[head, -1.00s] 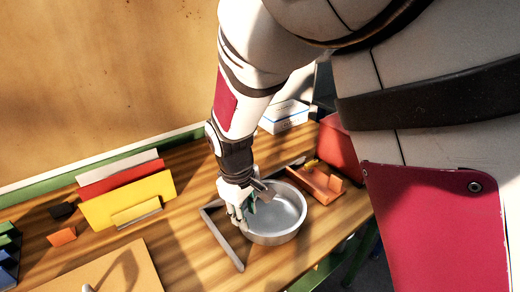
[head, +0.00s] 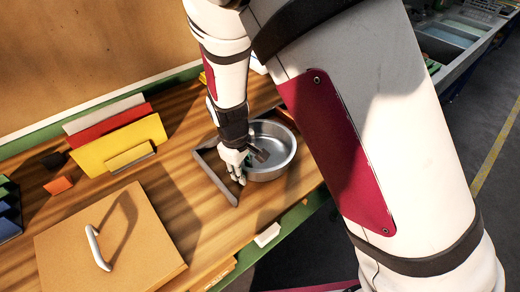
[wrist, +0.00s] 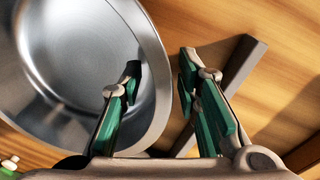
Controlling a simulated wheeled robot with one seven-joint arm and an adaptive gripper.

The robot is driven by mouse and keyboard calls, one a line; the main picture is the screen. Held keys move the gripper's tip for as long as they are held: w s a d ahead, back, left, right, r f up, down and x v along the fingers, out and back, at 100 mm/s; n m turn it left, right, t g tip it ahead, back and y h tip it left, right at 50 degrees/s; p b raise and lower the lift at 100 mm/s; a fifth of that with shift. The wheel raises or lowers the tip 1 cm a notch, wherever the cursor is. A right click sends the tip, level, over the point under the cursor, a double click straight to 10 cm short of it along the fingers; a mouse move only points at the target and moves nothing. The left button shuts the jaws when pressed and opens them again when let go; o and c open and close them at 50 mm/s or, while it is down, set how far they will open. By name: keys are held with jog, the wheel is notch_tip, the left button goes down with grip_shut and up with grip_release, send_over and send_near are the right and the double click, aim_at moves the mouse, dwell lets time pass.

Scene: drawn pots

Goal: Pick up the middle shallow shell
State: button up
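A shallow round metal pan (head: 284,149), the one shallow shell I can make out, sits on the wooden bench. In the wrist view its shiny inside (wrist: 75,50) and rim fill the left side. My gripper (head: 243,168) is at the pan's left rim, pointing down. In the wrist view my gripper (wrist: 158,74) is open, with one green-padded finger over the inside of the pan and the other outside the rim. The rim runs between the fingers, with gaps showing. The arm hides the pan's far left part in the head view.
A grey angled bar (head: 216,180) lies left of the pan, close to the gripper. A wooden board with a handle (head: 95,247) lies at the front left. Yellow (head: 120,143) and red upright plates stand behind. The bench's front edge is near the pan.

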grip_shut()
jog(key=shift+r, duration=0.15)
jog(key=shift+r, duration=0.25)
jog(key=r+p, duration=0.1)
jog(key=s+r+p, duration=0.1)
jog(key=r, duration=0.1)
jog(key=shift+s+a+r+p, duration=0.1)
jog(key=shift+a+r+p, duration=0.05)
jog(key=shift+p, duration=0.25)
jog(key=s+a+p, duration=0.1)
jog(key=s+p, duration=0.1)
jog(key=s, duration=0.2)
jog(key=s+a+p, duration=0.2)
jog(key=s+p, duration=0.1)
jog(key=s, duration=0.1)
jog(key=s+a+r+p, duration=0.1)
jog(key=s+a+p, duration=0.1)
jog(key=s, duration=0.2)
jog(key=shift+s, duration=0.4)
jog(key=shift+s+a+p, duration=0.3)
jog(key=shift+s+p, duration=0.15)
jog(key=shift+p, duration=0.05)
